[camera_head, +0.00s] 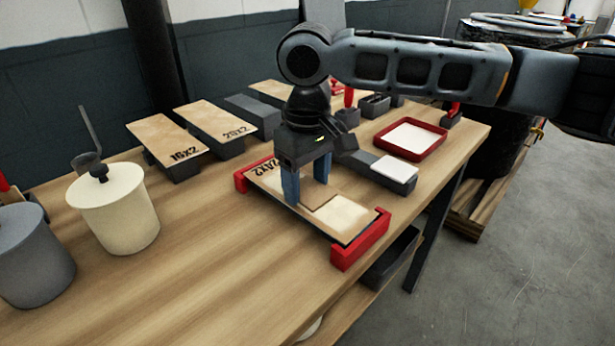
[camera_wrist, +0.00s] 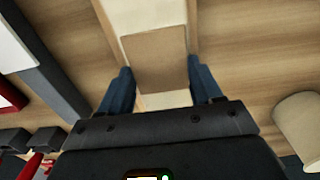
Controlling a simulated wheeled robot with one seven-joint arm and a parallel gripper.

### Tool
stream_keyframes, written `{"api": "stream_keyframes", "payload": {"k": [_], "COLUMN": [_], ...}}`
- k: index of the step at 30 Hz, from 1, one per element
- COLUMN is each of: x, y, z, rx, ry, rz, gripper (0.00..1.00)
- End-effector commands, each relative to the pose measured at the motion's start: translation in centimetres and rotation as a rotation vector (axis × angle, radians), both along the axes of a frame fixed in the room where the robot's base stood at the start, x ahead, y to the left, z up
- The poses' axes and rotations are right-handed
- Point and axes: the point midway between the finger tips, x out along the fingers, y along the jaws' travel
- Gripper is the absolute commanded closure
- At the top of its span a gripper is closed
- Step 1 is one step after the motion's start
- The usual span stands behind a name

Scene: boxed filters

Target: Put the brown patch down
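The brown patch (camera_head: 320,194) is a thin flat square. It lies level at the board (camera_head: 345,214) marked 24x2, whose pale end shows beside it. I cannot tell whether it rests on the board or hangs just above it. My gripper (camera_head: 306,190) points down there with its blue fingers apart. In the wrist view, the patch (camera_wrist: 155,58) fills the gap between the fingertips (camera_wrist: 160,78), its side edges against both fingers. The near finger hides part of the patch in the head view.
Red end holders (camera_head: 360,242) flank the board. Boards marked 16x2 (camera_head: 168,138) and 20x2 (camera_head: 215,120) stand behind left. A red tray (camera_head: 410,138) and a grey block with a white top (camera_head: 394,170) are to the right.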

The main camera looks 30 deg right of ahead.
Motion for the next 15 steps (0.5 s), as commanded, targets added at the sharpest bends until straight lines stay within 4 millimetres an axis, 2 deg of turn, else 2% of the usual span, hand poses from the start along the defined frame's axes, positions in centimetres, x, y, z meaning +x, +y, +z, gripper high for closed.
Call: {"api": "stream_keyframes", "payload": {"k": [1,5,8,10,15], "x": [-0.3,-0.3,-0.2,-0.2,-0.2], "y": [-0.1,-0.1,-0.2,-0.1,0.0], "z": [-1.7,-1.6,-1.0,-0.4,3.7], "rx": [-0.005,-0.006,-0.008,-0.007,-0.004], "ry": [0.016,0.015,0.012,0.012,0.011], "rz": [-0.004,-0.005,-0.005,-0.005,-0.003], "gripper": [0.23,0.11,0.11,0.1,0.1]}}
